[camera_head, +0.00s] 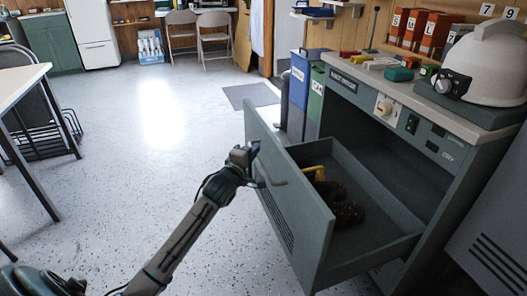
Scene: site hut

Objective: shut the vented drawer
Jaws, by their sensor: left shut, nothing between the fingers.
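The vented drawer (295,211) stands pulled out of the grey-green desk cabinet (437,150) on the right. Its front panel has vent slots and a bar handle, and faces left. Inside lie brown objects (347,212) and something yellow (315,172). My left gripper (250,155) is shut and empty, at the outer side of the drawer front near the handle (270,175). I cannot tell whether it touches the panel. My right gripper is not in view.
A white helmet (487,62), a black-dialled device and small coloured blocks crowd the cabinet top. Blue and green bins (303,85) stand behind the drawer. A table and dark rack (45,135) stand at the left. The speckled floor between is clear.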

